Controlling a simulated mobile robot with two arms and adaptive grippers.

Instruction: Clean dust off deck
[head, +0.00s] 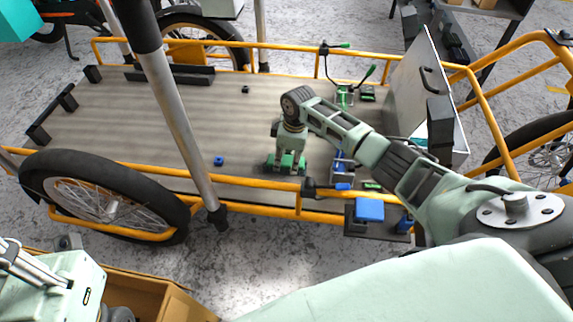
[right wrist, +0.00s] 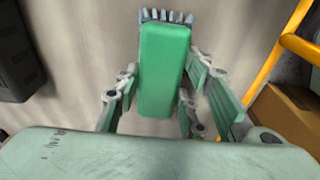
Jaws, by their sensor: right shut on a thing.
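The deck (head: 130,122) is the long, grey-brown, streaked flat bed of the cargo bike, inside a yellow tube frame. Dust cannot be told clearly from its streaks. My right gripper (head: 287,165) reaches down over the near middle of the deck. It is shut on a green brush, whose block (right wrist: 163,70) and grey bristles (right wrist: 167,16) show in the right wrist view. The bristles face the deck; whether they touch it is unclear. My left arm's pale green and silver parts (head: 60,280) show at the lower left; its jaws cannot be made out.
A small blue piece (head: 218,160) and a small dark piece (head: 245,89) lie on the deck. Green and blue clamps (head: 343,97) stand at its right. A grey panel (head: 408,85) rises at the right end. A wheel (head: 105,195) and cardboard box (head: 175,303) are near.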

